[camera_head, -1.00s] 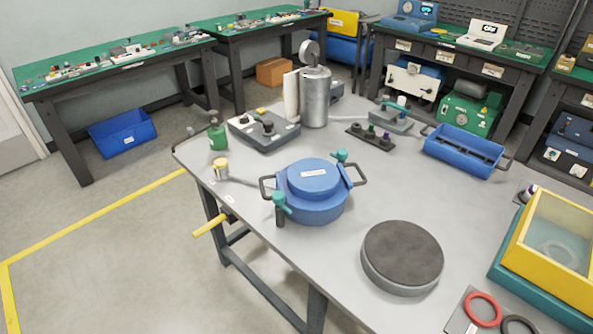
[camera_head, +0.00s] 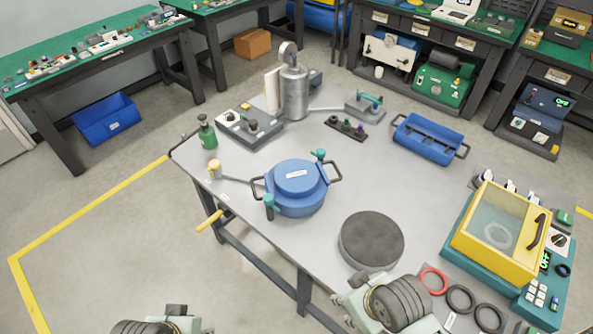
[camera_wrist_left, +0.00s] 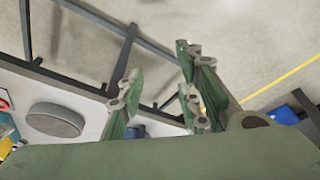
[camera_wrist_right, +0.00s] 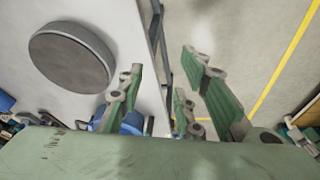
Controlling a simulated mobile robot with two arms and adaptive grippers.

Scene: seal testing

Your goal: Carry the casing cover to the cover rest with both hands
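The blue round casing cover (camera_head: 297,172) has a white label and sits level on the blue casing (camera_head: 297,208) on the grey table. A dark loop handle sticks out on each side, and teal-topped clamps stand at the rim. The round dark-topped disc (camera_head: 371,238), which looks like the cover rest, is bare, to the right and nearer me; it also shows in the right wrist view (camera_wrist_right: 70,58). My right gripper (camera_wrist_right: 163,75) is open and empty, low at the table's near edge. My left gripper (camera_wrist_left: 158,78) is open and empty, left of it, off the table.
A yellow-framed clear-lidded box (camera_head: 500,230) stands right, with red and black rings (camera_head: 433,281) nearer me. A blue tray (camera_head: 428,140), a metal cylinder (camera_head: 295,95) and a green bottle (camera_head: 208,135) stand farther back. A yellow handle (camera_head: 209,221) juts from the near edge.

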